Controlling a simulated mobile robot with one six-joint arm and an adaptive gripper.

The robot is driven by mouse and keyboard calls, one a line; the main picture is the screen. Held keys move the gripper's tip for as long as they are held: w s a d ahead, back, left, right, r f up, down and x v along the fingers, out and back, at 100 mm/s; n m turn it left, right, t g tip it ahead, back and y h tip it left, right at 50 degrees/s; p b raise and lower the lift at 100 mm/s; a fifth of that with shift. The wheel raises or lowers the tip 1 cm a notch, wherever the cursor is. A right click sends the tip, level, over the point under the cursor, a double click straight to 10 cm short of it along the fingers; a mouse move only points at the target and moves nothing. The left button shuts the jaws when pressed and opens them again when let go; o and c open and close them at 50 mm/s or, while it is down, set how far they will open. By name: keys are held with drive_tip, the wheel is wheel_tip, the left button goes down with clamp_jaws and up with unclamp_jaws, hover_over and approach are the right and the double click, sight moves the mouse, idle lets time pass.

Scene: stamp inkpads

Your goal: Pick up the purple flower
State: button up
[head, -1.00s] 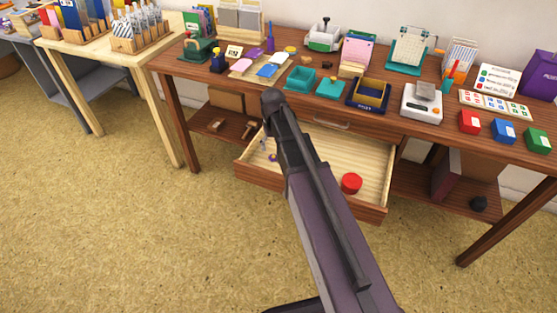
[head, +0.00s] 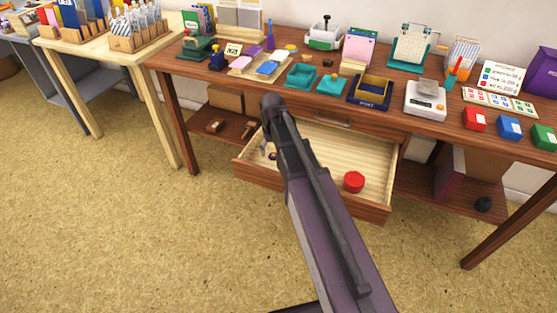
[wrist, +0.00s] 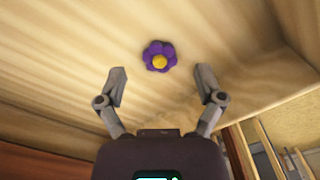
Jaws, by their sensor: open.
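The purple flower (wrist: 159,56), with round petals and a yellow centre, lies on the pale wooden floor of the open drawer (head: 340,152). In the wrist view it is just beyond and between my fingertips, untouched. My gripper (wrist: 161,72) is open and empty, its two grey fingers spread on either side of the flower's line. In the head view my arm reaches over the drawer's left part and hides the gripper's fingers. A small dark purple spot (head: 273,156) shows beside the arm there, too small to make out well.
A red round item (head: 354,182) lies in the drawer to the right of my arm. The drawer's walls surround the space. The desk top (head: 300,98) above holds inkpads, trays and stamps. A lower shelf (head: 228,126) holds boxes and small items.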

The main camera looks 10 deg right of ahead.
drive_tip(key=shift+f+b, duration=0.6)
drive_tip(key=shift+f, duration=0.25)
drive_tip(key=shift+c, duration=0.2)
drive_tip(key=c, duration=0.7)
drive_tip(key=shift+c, duration=0.2)
